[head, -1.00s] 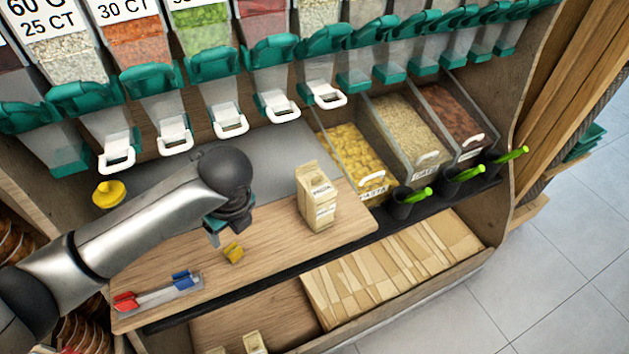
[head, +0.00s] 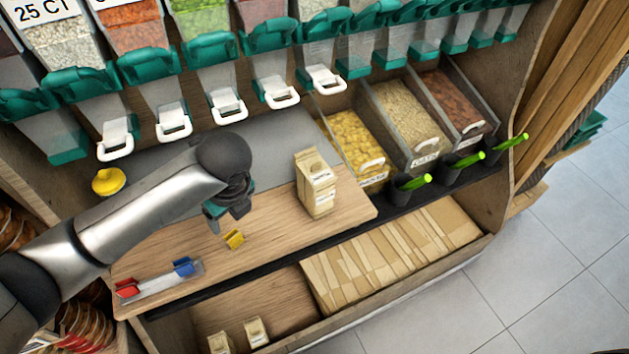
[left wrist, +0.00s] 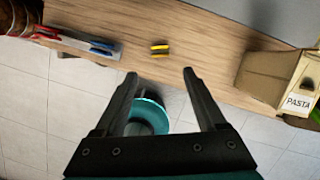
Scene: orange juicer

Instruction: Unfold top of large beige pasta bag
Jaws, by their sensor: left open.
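The large beige pasta bag (head: 316,184) stands upright on the wooden counter, right of centre in the head view. It also shows at the right edge of the left wrist view (left wrist: 268,76), with a white PASTA label facing out. Its top looks folded over, though the details are small. My left gripper (head: 228,223) is above the counter, to the left of the bag and apart from it. In the left wrist view its two fingers (left wrist: 160,85) are spread with nothing between them. My right gripper is not in view.
A yellow clip (head: 234,239) lies on the counter near my left gripper. A rack with red and blue clips (head: 160,283) is at the counter's left end. Bulk bins (head: 355,140) and black scoop holders (head: 400,192) stand right of the bag. Dispensers with white handles (head: 228,108) hang above.

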